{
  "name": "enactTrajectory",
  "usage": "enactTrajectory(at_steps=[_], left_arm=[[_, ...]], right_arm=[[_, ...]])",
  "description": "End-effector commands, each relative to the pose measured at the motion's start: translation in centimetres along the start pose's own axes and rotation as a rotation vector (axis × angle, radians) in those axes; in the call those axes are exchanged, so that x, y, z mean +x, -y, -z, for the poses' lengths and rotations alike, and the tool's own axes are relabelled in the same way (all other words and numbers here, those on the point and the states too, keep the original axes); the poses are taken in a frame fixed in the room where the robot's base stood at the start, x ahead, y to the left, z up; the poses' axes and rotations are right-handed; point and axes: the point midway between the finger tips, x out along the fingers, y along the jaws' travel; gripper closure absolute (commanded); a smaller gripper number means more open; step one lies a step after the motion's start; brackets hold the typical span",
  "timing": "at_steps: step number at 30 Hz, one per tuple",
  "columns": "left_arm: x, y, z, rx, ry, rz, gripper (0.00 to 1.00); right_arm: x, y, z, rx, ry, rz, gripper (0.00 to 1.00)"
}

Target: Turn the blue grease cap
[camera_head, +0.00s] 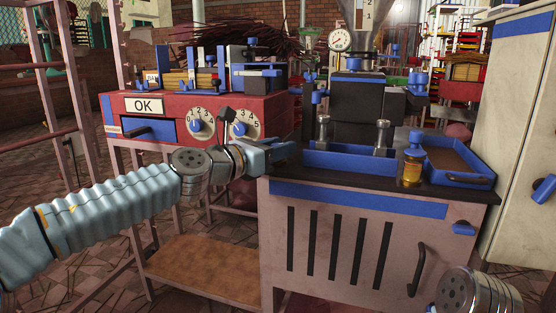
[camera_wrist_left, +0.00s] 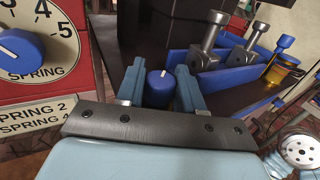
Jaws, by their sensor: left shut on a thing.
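The blue grease cap (camera_wrist_left: 159,88), with a white line on its top, sits between the two fingers of my left gripper (camera_wrist_left: 161,88) in the left wrist view. The fingers are shut on its sides. In the head view my left gripper (camera_head: 278,153) is at the left end of the dark bench top, and I cannot make out the cap there behind the fingers. My right wrist shows at the lower right of the head view, but its fingers are out of the picture.
A red machine (camera_head: 190,110) with two numbered dials and an OK sign stands behind my left gripper. On the bench (camera_head: 355,220) are a blue tray (camera_head: 345,165) with metal plungers and an amber jar (camera_head: 412,170). A pale cabinet (camera_head: 520,130) stands at right.

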Motion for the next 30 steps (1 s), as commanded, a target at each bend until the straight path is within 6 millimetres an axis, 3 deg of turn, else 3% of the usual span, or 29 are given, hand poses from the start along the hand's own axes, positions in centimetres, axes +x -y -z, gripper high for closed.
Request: enactTrajectory(at_steps=[8,21,30], left_arm=[[0.1,-0.2,-0.6,-0.004,0.001,0.259,0.94],[0.2,-0.1,-0.9,-0.002,-0.002,0.641,0.94],[0.1,0.0,-0.4,-0.003,-0.002,0.797,0.94]], right_arm=[[-1.8,0.7,0.0,-0.001,0.003,0.0,0.05],[-8.6,3.1,0.0,-0.002,0.011,-0.003,0.05],[-11.6,3.8,0.2,0.001,0.001,-0.011,0.05]])
